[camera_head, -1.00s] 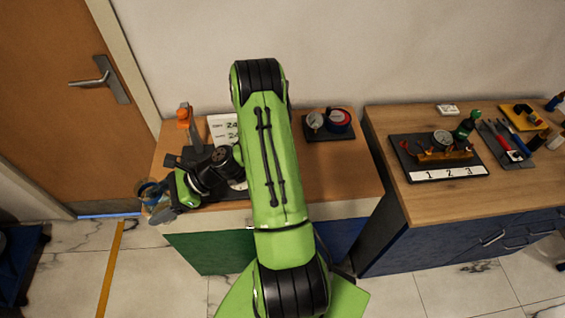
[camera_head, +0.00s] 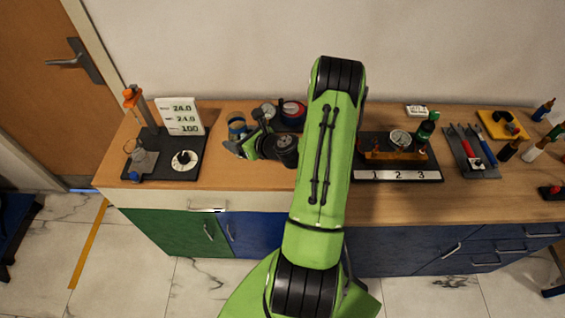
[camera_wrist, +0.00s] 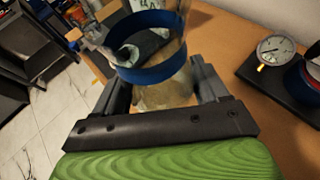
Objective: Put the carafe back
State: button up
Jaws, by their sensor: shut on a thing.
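The carafe, a clear glass vessel with a blue band, is held in my gripper in the wrist view (camera_wrist: 155,25). In the head view my gripper (camera_head: 243,146) is over the middle of the left wooden counter (camera_head: 210,188). The carafe is tilted in the wrist view; its contents are unclear. My arm hides part of the counter.
At the left, a black base (camera_head: 170,172) carries a display board (camera_head: 181,116), a white dial (camera_head: 184,160), an orange-topped stand (camera_head: 134,100) and a small glass vessel (camera_head: 143,160). A round gauge (camera_wrist: 277,48) stands behind. A numbered rack (camera_head: 398,175) is at right.

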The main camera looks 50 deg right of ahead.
jog(key=s+d+m+h, duration=0.4)
jog(key=d+h, duration=0.1)
jog(key=d, duration=0.4)
jog(key=shift+g, duration=0.3)
notch_tip(320, 180, down, 10)
jog(key=b, duration=0.2)
jog(key=shift+s+f+b, duration=0.1)
jog(key=shift+s+b, duration=0.05)
jog(key=shift+b, duration=0.15)
jog(key=shift+a+f, duration=0.1)
jog(key=shift+f, duration=0.1)
jog(key=o, duration=1.3)
jog(key=shift+o, duration=0.2)
